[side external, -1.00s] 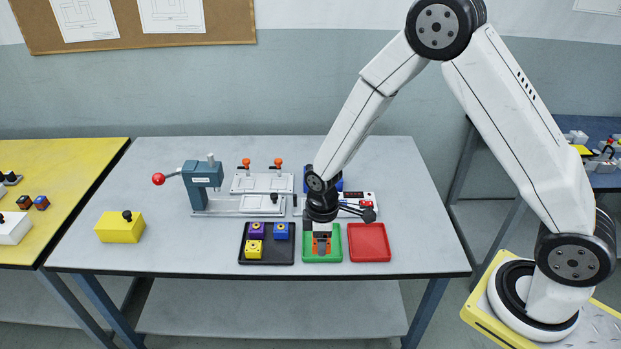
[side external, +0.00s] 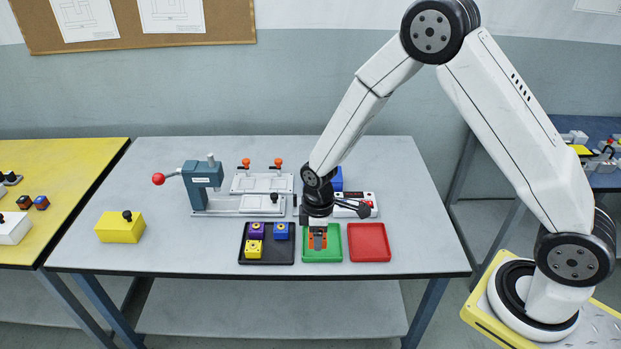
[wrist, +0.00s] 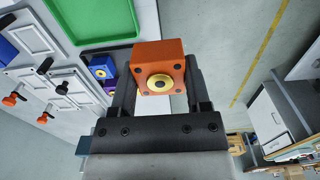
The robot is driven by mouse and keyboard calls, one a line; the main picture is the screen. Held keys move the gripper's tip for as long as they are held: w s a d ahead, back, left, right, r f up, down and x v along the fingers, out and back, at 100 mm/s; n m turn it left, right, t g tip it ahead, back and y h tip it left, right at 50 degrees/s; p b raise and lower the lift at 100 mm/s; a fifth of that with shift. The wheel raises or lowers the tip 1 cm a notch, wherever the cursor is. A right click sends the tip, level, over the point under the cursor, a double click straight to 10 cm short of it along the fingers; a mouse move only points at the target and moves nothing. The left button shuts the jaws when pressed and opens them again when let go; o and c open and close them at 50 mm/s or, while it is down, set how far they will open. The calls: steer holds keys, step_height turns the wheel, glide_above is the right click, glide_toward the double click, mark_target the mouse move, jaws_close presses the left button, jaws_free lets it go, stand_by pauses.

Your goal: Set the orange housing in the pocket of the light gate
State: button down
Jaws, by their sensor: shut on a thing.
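The orange housing (side external: 318,241) is held between the fingers of my gripper (side external: 317,234), over the green tray (side external: 336,255). In the wrist view the housing (wrist: 152,64) is a squarish orange block with a yellow ring and dark centre on one face. The jaws close on its two sides. In the side view it appears a little above the tray floor; the exact gap is hard to tell. A white device with a red button (side external: 366,205) stands behind my gripper, partly hidden by it; it may be the light gate, but I cannot make out a pocket.
A black tray (side external: 267,261) left of the green one holds purple, blue and yellow housings. A red tray (side external: 370,250) on the right is empty. Behind are a teal press (side external: 202,180) and a white fixture with orange clamps (side external: 260,183). A yellow block (side external: 121,229) sits left.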

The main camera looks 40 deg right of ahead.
steer(key=w+d+f, duration=0.2)
steer(key=w+d, duration=0.6)
steer(key=w, duration=0.1)
steer(key=w+d+f, duration=0.2)
steer(key=w+d, duration=0.7)
steer(key=w, duration=0.1)
steer(key=shift+f, duration=0.3)
steer(key=shift+f, duration=0.15)
steer(key=shift+f, duration=2.8)
steer(key=shift+f, duration=0.65)
stand_by(0.4)
jaws_free()
